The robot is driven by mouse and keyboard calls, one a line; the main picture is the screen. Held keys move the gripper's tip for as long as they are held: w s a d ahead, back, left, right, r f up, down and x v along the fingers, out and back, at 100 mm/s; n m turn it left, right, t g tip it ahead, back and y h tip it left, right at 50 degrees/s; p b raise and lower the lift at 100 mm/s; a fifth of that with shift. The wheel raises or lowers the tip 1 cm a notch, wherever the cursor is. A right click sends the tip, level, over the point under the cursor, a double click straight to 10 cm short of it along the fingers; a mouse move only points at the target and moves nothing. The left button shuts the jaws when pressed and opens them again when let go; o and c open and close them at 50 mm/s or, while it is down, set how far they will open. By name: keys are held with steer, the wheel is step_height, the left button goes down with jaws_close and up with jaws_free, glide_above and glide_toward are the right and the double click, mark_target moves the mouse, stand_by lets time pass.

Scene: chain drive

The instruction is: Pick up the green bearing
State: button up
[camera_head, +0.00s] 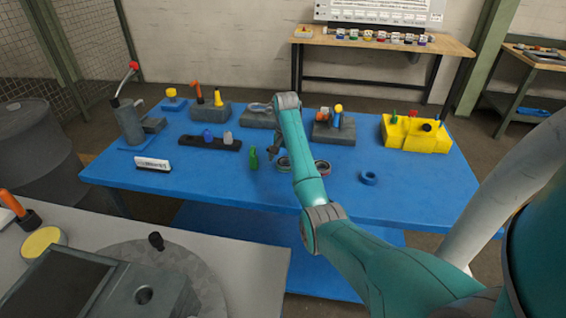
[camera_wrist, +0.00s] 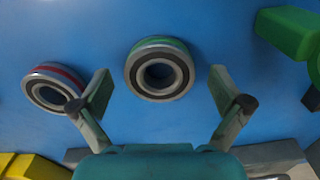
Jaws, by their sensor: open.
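The green bearing (camera_wrist: 138,68) is a grey ring with a green band and a dark hole. In the wrist view it lies on the blue table between and a little beyond my gripper's two fingertips (camera_wrist: 161,88). The fingers are spread wide, with a gap on each side of the bearing, and hold nothing. In the head view my gripper (camera_head: 273,150) is above the table beside the green bearing (camera_head: 283,163), which is partly hidden by my arm.
A bearing with a red band (camera_wrist: 35,88) lies close to my left finger in the wrist view. A blue ring (camera_head: 368,178) and a yellow block (camera_head: 415,135) are to the right on the table (camera_head: 420,190).

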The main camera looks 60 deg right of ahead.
steer(key=c, duration=1.5)
